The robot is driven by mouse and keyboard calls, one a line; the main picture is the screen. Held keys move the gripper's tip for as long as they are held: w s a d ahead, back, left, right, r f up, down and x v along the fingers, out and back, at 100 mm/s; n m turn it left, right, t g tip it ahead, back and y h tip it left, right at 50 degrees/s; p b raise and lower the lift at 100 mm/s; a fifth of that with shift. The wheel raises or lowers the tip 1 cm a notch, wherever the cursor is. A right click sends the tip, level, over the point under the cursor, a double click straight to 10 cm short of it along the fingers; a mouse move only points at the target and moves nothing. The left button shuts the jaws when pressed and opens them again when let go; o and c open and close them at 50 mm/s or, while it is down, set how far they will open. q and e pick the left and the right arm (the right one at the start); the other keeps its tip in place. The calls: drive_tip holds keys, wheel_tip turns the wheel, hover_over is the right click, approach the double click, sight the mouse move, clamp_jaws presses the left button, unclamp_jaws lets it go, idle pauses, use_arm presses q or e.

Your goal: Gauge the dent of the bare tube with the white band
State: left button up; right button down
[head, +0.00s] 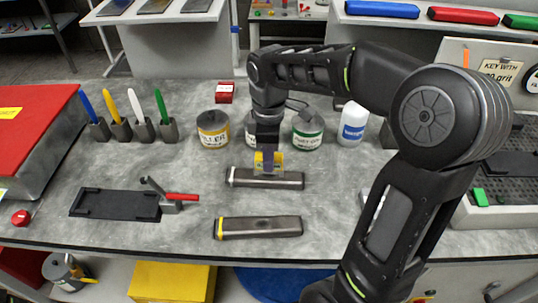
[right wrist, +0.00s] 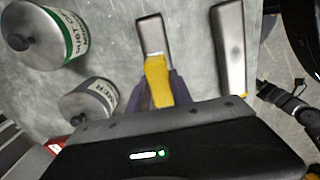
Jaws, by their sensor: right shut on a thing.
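The bare tube with the white band (head: 284,181) lies on the grey bench, its band at the left end. My right gripper (head: 267,155) is above the tube's middle, shut on a yellow gauge (head: 260,168). The gauge's lower edge is at or just over the tube; I cannot tell whether they touch. In the right wrist view the gauge (right wrist: 157,82) covers part of that tube (right wrist: 150,32). A dent on it is not visible. A second tube with a yellow band (head: 262,227) lies nearer the front edge; a dark spot shows on it in the right wrist view. My left gripper is not in view.
Behind stand a filler can (head: 213,130), a green-labelled can (head: 307,132) and a white bottle (head: 352,124). At left are a black fixture (head: 115,204) with a red-handled clamp (head: 180,197), and several colored pens in holders. Bench between fixture and tubes is clear.

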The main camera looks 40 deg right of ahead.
drive_tip(key=shift+f+b, duration=0.35)
drive_tip(key=shift+f, duration=0.2)
idle(0.4)
drive_tip(key=c, duration=1.1)
unclamp_jaws()
drive_tip(key=shift+o, duration=0.2)
drive_tip(key=shift+r, duration=3.9)
